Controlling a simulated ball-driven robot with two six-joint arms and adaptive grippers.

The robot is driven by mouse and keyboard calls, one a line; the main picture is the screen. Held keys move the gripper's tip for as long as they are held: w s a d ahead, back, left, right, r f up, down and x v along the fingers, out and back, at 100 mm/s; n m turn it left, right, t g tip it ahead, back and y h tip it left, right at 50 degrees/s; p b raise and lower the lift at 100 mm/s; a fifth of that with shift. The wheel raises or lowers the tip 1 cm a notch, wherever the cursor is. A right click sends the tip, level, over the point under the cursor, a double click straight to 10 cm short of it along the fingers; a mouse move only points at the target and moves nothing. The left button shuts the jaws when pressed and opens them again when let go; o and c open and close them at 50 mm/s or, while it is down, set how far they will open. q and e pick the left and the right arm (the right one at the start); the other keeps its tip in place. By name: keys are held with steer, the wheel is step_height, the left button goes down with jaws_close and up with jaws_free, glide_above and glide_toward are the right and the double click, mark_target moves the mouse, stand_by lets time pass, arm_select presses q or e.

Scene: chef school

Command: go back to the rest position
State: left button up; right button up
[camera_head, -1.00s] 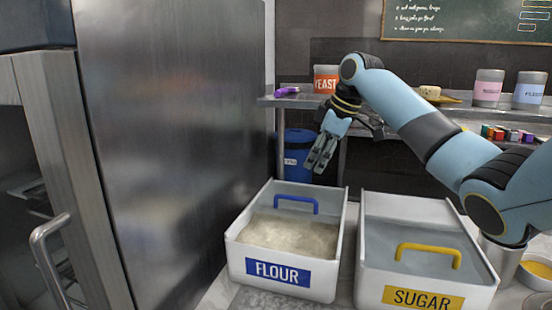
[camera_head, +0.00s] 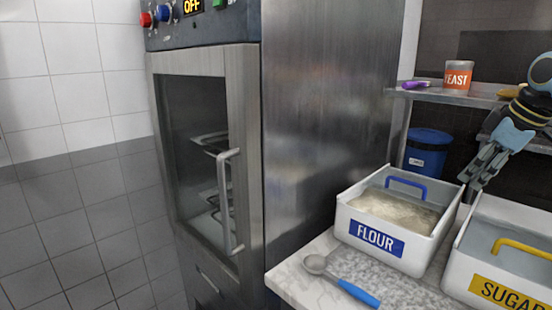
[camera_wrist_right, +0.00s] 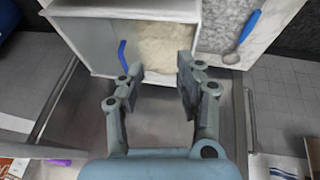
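My right gripper (camera_head: 474,172) is at the right of the head view, pointing down, above the back right corner of the flour bin (camera_head: 447,240). In the right wrist view its two fingers (camera_wrist_right: 158,84) stand apart with nothing between them. The white flour bin, also in the right wrist view (camera_wrist_right: 88,40), holds pale flour (camera_head: 395,209) and has a blue handle. The sugar bin (camera_head: 456,270) with a yellow handle is cut off at the right edge. My left gripper is in neither view.
A steel oven (camera_head: 205,140) with a glass door and handle stands left of the counter. A blue-handled scoop (camera_head: 357,292) lies before the flour bin. Behind, a shelf (camera_head: 440,97) holds a yeast jar (camera_head: 458,78); a blue barrel (camera_head: 427,153) stands below it.

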steer(key=s+a+f+m+g+h, duration=0.1)
steer(key=s+a+f+m, duration=0.1)
steer(key=s+a+f, duration=1.15)
steer(key=s+a+f+m+h, duration=0.1)
steer(key=s+a+m, duration=0.15)
steer(key=s, duration=0.85)
steer(key=s+a+f+m, duration=0.1)
steer(key=s+m, duration=0.2)
steer(key=s, duration=0.7)
steer(key=s+d+f+g+b, duration=0.15)
steer(key=f+b, duration=0.35)
steer(key=f, duration=1.5)
steer(key=s+d+f+b, duration=0.15)
steer(key=f+b, duration=0.35)
steer(key=f, duration=1.4)
arm_select(q)
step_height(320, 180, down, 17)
steer(key=b, duration=0.6)
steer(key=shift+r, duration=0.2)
arm_select(e)
steer(key=s+f+g, duration=0.1)
steer(key=s+f, duration=1.7)
steer(key=f, duration=0.1)
steer(key=shift+d+f, duration=0.2)
steer(key=shift+f, duration=0.2)
